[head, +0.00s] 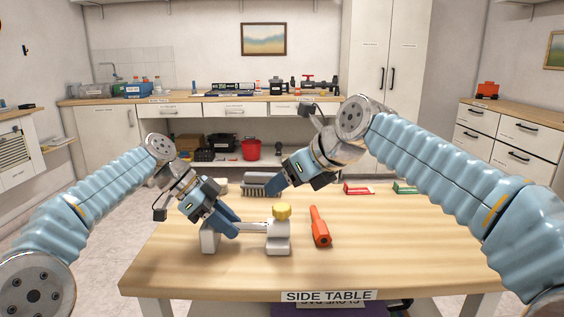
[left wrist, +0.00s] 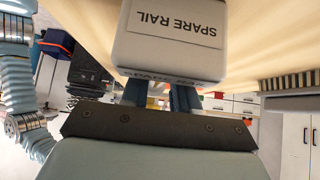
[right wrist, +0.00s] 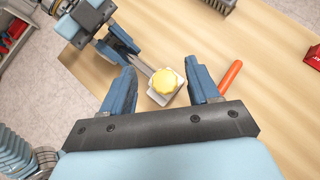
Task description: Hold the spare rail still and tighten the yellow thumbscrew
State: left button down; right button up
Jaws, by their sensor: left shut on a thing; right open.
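The spare rail (head: 254,228) lies on the side table, a bar between two pale end blocks. Its left block, labelled "SPARE RAIL" (left wrist: 170,45), fills the top of the left wrist view. The yellow thumbscrew (head: 282,211) sits on top of the right block and also shows in the right wrist view (right wrist: 165,81). My left gripper (head: 230,222) is shut on the rail beside the left block; its fingertips are partly hidden. My right gripper (head: 275,187) is open and empty, above and behind the thumbscrew. In the right wrist view its fingers are apart, with the thumbscrew showing between them.
An orange-red tool (head: 320,228) lies just right of the rail. A grey brush (head: 262,184) lies behind, near my right gripper. A red box (head: 359,188) and a green box (head: 405,188) stand at the back right. The table's right front is clear.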

pick_arm(q)
jog(key=shift+f, duration=0.15)
jog(key=c, duration=0.8)
grip_release()
jog(key=shift+w, duration=0.1)
pick_arm(e)
jog(key=v, duration=1.1)
jog(key=shift+s+d+r, duration=0.15)
jog(key=shift+d+r, duration=0.15)
pick_arm(q)
jog(key=v, duration=0.7)
jog(key=shift+a+r, duration=0.2)
jog(key=shift+r, duration=0.05)
pick_arm(e)
jog(key=shift+s, duration=0.1)
